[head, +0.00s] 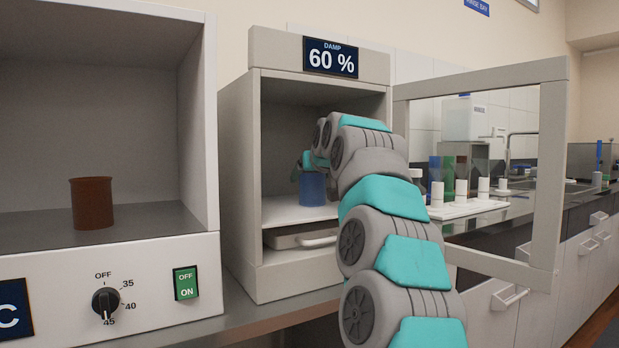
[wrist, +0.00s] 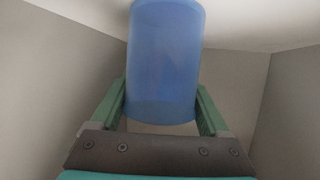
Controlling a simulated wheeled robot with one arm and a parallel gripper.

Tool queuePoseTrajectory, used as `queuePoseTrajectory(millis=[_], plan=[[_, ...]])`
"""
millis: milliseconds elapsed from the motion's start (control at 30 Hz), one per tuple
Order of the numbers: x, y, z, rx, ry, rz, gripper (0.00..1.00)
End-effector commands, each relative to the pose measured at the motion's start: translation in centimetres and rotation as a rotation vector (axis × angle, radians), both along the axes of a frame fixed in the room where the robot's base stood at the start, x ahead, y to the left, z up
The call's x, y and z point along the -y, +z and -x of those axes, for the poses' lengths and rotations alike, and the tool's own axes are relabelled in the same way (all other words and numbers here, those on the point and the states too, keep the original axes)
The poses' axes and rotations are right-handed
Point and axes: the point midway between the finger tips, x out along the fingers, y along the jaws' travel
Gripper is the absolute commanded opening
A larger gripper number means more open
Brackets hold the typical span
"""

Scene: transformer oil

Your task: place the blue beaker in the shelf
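The blue beaker (head: 312,189) is inside the open cabinet marked DAMP 60 %, at its upper shelf (head: 285,213). I cannot tell whether its base touches the shelf or is just above it. In the wrist view the blue beaker (wrist: 163,65) fills the middle, between the two green fingers of my gripper (wrist: 163,98). The fingers lie close along both its sides and appear shut on it. In the head view my arm reaches into the cabinet from the right and hides part of the interior; my gripper (head: 305,168) shows only in part.
The cabinet's framed glass door (head: 556,170) stands open to the right, beside my arm. A grey tray (head: 290,238) lies under the shelf. A brown beaker (head: 92,203) stands in the left cabinet. A rack (head: 465,209) with coloured cylinders shows on the counter behind the door.

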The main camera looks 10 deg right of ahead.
Motion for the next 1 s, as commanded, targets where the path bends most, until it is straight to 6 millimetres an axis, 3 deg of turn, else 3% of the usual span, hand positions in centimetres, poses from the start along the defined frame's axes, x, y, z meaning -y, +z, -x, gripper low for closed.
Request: queuePoseTrajectory(millis=[200,633,1000], plan=[[0.0,0.0,0.0,0.0,0.0,0.0,1.0],[0.1,0.4,0.4,0.001,0.0,0.0,1.0],[0.3,2.2,4.6,0.001,0.0,0.002,1.0]])
